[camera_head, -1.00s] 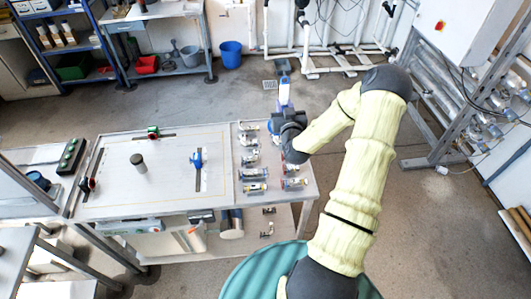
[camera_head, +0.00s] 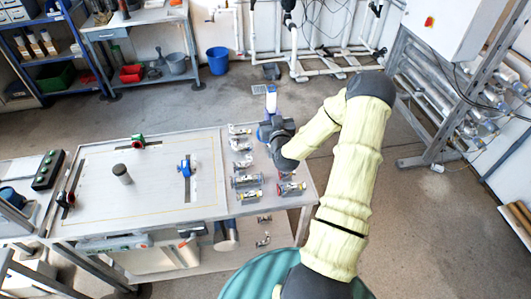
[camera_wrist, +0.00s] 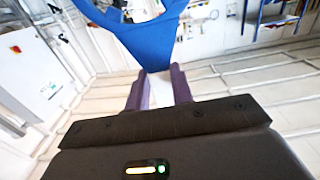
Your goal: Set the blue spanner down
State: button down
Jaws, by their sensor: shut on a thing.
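The blue spanner (camera_wrist: 150,38) is large in the wrist view, gripped between the purple fingers of my gripper (camera_wrist: 158,90). Its upper end runs out of the picture, and part of a round opening shows.
Several small metal fittings (camera_head: 247,181) stand in rows on the bench's right part, beside my gripper. A blue-handled valve (camera_head: 186,168), a dark cylinder (camera_head: 122,174) and a green-ended part (camera_head: 138,141) are on the left panel. A blue bucket (camera_head: 218,60) stands on the floor behind.

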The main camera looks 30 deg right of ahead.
jog(key=shift+f+p, duration=0.65)
jog(key=shift+f, duration=2.1)
jog(key=shift+f, duration=0.1)
jog(key=shift+f+p, duration=0.55)
jog(key=shift+f, duration=1.4)
jog(key=shift+f, duration=0.15)
jog(key=c, duration=1.2)
grip_release()
jog(key=shift+s, duration=0.1)
